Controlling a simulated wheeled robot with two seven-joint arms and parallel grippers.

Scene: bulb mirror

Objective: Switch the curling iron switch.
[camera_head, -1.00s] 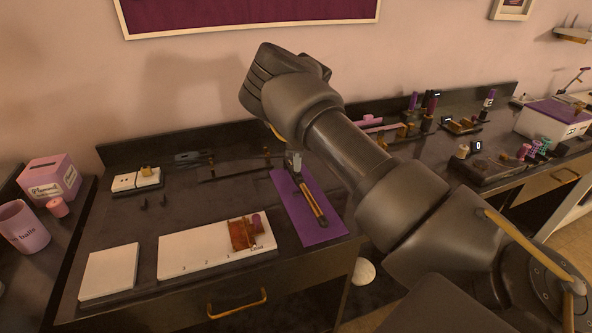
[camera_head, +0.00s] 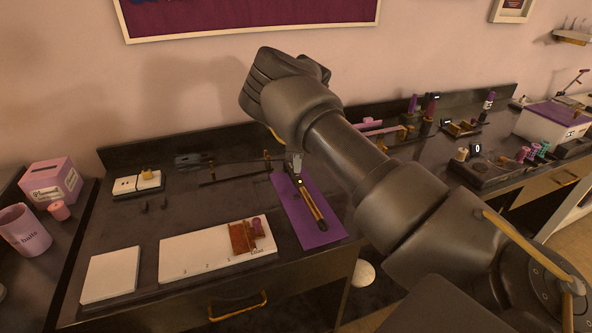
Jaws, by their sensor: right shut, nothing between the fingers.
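A slim black-and-gold wand, seemingly the curling iron (camera_head: 312,203), lies on a purple mat (camera_head: 322,225) at the counter's middle. My right gripper (camera_head: 295,168) shows as a small grey tip below my bent arm, at the wand's far end. It is shut and empty; I cannot tell whether it touches the wand. A white panel (camera_head: 190,262) marked with numbers lies left of the mat, with a brown block and purple knob (camera_head: 245,236) at its right end. A small white plate with a gold piece (camera_head: 147,176) lies farther back; which part is the switch is unclear. My left gripper is not in view.
A blank white slab (camera_head: 110,273) lies at the front left. A pink box (camera_head: 52,181) and a purple cup (camera_head: 24,229) stand on the left. Thin dark rods (camera_head: 235,172) lie behind the panel. Bottles and small items crowd the right counter beyond my arm.

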